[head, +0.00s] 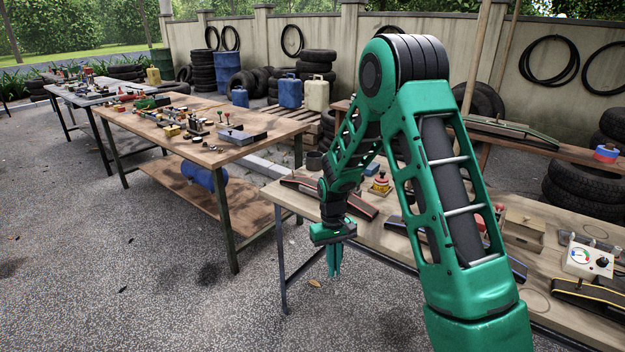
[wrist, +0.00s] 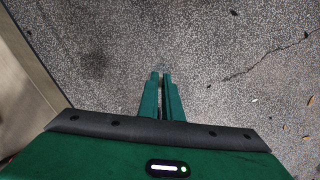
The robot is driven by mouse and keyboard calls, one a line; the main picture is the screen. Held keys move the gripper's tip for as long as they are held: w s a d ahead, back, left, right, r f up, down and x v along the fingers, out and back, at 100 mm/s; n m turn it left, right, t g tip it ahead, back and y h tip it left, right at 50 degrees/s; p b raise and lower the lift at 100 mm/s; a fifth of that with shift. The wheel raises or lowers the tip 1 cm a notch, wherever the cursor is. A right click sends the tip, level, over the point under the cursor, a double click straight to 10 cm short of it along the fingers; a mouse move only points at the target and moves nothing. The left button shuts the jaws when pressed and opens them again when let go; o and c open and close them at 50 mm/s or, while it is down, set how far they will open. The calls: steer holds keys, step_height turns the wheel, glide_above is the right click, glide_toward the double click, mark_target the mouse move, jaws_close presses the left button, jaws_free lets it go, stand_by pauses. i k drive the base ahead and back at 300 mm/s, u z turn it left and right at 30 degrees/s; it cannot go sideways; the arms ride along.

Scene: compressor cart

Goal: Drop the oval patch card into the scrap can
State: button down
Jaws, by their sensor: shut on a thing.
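My gripper (head: 335,275) points down over the pavement, just off the front edge of the near workbench. In the wrist view its fingers (wrist: 161,78) are almost together, with a narrow gap. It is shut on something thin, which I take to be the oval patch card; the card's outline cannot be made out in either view. A small dark can (head: 315,160) stands at the back left of the near workbench, behind my arm; I cannot tell whether it is the scrap can.
The near workbench (head: 515,285) holds dark tools, a wooden box (head: 524,233) and a gauge box (head: 587,262). Its edge shows at left in the wrist view (wrist: 24,75). Another bench (head: 170,132) with many small items stands to the left. Open pavement (head: 120,250) lies in front.

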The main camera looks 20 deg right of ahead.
mark_target(315, 164)
steer(key=u, duration=0.05)
steer(key=k, duration=0.35)
steer(key=u, duration=1.55)
steer(key=i, duration=2.65)
steer(key=z, duration=1.75)
